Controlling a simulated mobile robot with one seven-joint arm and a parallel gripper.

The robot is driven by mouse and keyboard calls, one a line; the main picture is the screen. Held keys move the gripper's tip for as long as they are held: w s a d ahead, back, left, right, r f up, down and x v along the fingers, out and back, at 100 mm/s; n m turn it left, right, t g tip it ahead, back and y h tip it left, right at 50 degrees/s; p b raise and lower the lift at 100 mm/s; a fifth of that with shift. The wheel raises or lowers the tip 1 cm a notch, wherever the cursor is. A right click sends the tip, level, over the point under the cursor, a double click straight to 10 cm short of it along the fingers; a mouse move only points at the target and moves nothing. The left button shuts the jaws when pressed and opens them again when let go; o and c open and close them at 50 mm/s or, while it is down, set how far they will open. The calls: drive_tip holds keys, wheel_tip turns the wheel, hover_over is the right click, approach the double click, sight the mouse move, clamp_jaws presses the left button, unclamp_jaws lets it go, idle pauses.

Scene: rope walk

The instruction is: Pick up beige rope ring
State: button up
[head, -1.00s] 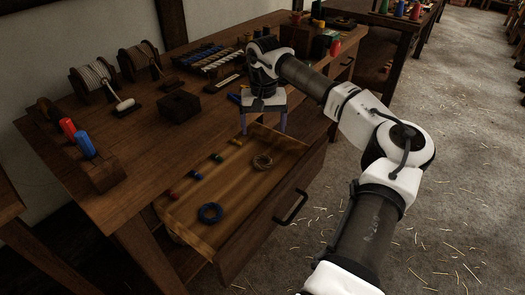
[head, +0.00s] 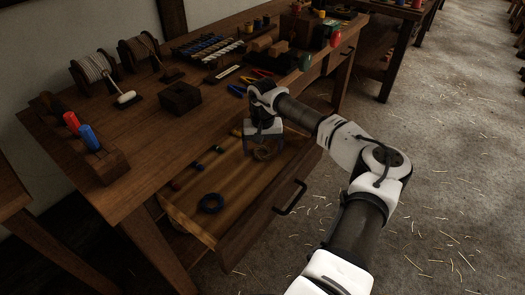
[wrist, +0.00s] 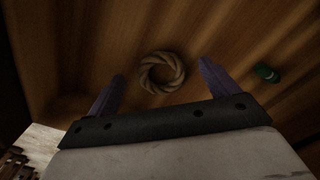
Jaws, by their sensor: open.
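The beige rope ring (wrist: 162,73) lies flat on the wooden bottom of the open drawer (head: 179,205). In the wrist view it shows between and beyond the two purple fingers of my gripper (wrist: 162,84), which are spread apart and empty.
A dark wooden block (head: 180,98) stands on the bench top.

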drive_tip(key=shift+f, duration=0.5)
drive_tip(key=c, duration=1)
drive_tip(key=shift+r, duration=0.2)
drive_tip(key=shift+c, duration=0.2)
wheel_tip(320, 180, up, 20)
drive_tip(key=b, duration=0.1)
